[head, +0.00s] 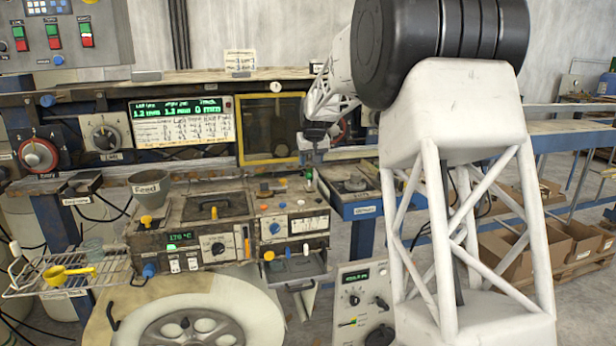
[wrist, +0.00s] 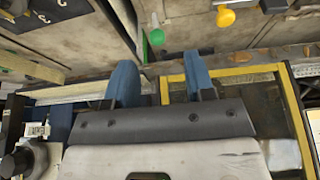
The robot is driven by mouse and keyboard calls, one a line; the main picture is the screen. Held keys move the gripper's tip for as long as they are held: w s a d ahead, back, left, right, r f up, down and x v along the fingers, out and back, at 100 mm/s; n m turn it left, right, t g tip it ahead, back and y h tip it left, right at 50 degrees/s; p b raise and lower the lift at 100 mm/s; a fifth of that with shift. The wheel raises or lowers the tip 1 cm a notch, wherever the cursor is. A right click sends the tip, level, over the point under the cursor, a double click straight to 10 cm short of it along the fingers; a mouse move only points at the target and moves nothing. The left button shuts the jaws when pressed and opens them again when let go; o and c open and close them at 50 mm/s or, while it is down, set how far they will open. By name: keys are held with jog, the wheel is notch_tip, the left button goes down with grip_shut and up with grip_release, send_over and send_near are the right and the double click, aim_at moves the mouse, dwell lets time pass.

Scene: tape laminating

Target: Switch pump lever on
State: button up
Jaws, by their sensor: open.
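I cannot tell for sure which control is the pump lever, since the labels are too small to read. A grey control box (head: 365,300) with a green display and small levers stands at the lower middle of the head view. The main machine panel (head: 240,225) has several coloured knobs, including an orange lever (head: 247,243). My gripper (head: 318,140) is by the yellow-framed window, partly hidden by my arm. In the wrist view its two blue fingers (wrist: 160,78) are apart with nothing held between them. A green knob (wrist: 156,37) and a yellow knob (wrist: 226,18) show beyond the fingertips.
The yellow-framed window (head: 270,128) stands beside a green-lettered display (head: 182,122). A grey feed funnel (head: 150,188) sits on the machine's left. A wire rack (head: 70,275) holds a yellow scoop (head: 68,273). A large pale wheel (head: 200,315) is below. Cardboard boxes (head: 535,250) lie at right.

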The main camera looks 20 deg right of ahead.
aim_at(308, 175)
jog(key=w, duration=0.1)
jog(key=w+f, duration=0.1)
jog(key=shift+w+d, duration=0.3)
jog(key=shift+d, duration=0.1)
jog(key=shift+x, duration=3.9)
